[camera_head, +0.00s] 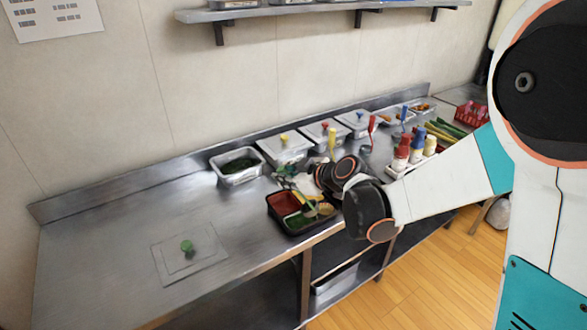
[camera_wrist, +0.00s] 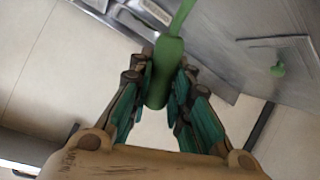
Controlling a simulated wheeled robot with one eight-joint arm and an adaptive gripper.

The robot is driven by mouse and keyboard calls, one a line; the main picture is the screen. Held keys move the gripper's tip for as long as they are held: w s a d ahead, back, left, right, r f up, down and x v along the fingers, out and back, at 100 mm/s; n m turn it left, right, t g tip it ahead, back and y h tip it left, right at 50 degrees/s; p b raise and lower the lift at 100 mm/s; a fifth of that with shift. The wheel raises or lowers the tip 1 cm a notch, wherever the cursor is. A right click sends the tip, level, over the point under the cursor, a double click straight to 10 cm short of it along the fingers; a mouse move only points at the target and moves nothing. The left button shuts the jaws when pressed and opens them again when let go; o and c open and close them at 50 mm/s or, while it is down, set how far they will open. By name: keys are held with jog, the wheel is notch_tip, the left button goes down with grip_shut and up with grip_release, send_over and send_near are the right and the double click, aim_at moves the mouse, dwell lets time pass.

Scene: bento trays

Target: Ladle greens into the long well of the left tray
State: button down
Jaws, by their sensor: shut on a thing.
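My gripper (camera_wrist: 163,76) is shut on the green handle of a ladle (camera_wrist: 180,22) in the wrist view; the ladle's far end is out of that frame. In the head view my gripper (camera_head: 287,181) is over the back edge of a dark tray (camera_head: 270,209). The tray has a red well at the back left and green in a front well; I cannot tell whether that green is greens or part of the ladle. Yellow shapes cover its right part. A steel pan of dark greens (camera_head: 239,164) stands open behind and left of the tray. No second tray shows clearly.
A lid with a green knob (camera_head: 187,247) lies on the clear left counter. Lidded pans with yellow (camera_head: 284,146), red (camera_head: 325,131) and blue knobs line the back. A shelf (camera_head: 300,11) hangs above.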

jog(key=w+a+f+n+g+h, duration=0.1)
jog(key=a+f+n+g+h, duration=0.1)
jog(key=a+f+h, duration=0.4)
jog(key=shift+w+a+f+h, duration=0.15)
jog(key=shift+a+f+h, duration=0.2)
jog(key=shift+f+h, duration=0.1)
dwell(0.4)
dwell(1.2)
